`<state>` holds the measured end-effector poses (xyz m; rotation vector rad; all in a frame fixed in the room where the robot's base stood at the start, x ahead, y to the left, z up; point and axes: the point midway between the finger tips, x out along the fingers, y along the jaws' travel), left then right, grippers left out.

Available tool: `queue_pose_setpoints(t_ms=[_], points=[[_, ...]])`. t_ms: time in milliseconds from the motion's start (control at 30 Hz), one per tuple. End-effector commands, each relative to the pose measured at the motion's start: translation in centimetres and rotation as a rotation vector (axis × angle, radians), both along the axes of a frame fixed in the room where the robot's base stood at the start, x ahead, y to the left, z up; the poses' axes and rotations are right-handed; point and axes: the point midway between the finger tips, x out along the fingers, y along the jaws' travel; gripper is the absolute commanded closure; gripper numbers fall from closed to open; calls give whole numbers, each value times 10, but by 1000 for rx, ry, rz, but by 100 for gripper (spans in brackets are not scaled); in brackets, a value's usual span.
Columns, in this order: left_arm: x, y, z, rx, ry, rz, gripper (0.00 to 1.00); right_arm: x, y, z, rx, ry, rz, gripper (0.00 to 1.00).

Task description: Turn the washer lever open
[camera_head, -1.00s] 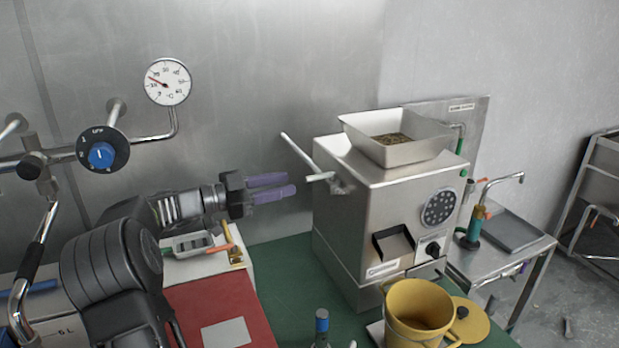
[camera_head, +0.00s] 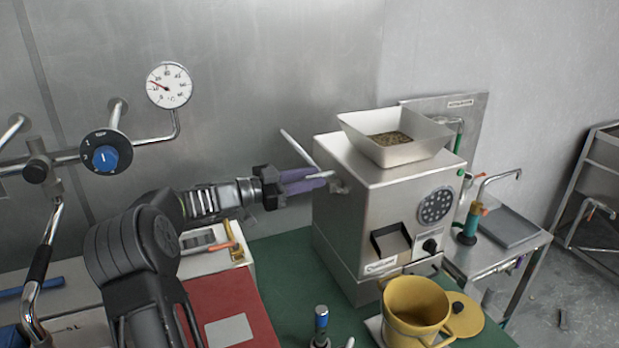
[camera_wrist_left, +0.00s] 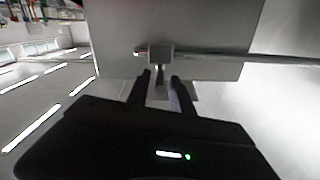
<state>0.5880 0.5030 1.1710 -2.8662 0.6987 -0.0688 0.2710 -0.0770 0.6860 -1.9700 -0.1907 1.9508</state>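A metal lever rod (camera_head: 296,147) sticks out on the left side of the steel grinder (camera_head: 385,195), with its hub (camera_head: 339,186) on that side wall. My left gripper (camera_head: 314,180) is at the lever, its two purple fingers pointing right and apart. In the head view the fingers partly cover the lever near the hub. In the left wrist view the rod (camera_wrist_left: 235,56) runs across, above the fingertips (camera_wrist_left: 162,80), and the block-shaped hub (camera_wrist_left: 160,54) lies between and just beyond them. Contact cannot be told. My right gripper is not in view.
A white hopper with beans (camera_head: 395,140) tops the grinder. A yellow pot (camera_head: 415,310) stands in front of it. A gauge (camera_head: 169,85) and a blue dial (camera_head: 105,157) are on pipes at left. A red board (camera_head: 235,305) lies below my left arm; green table shows beside it.

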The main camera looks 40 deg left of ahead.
Motion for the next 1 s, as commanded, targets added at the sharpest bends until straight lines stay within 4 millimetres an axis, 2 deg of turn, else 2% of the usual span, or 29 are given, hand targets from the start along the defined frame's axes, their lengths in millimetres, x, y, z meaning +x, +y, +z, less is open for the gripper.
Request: queue_pose_setpoints(t_ms=[33,300,1000], points=[[0,0,0,0,0,0,78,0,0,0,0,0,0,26],[0,0,0,0,0,0,100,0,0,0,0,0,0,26],[0,0,0,0,0,0,100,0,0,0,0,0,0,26]])
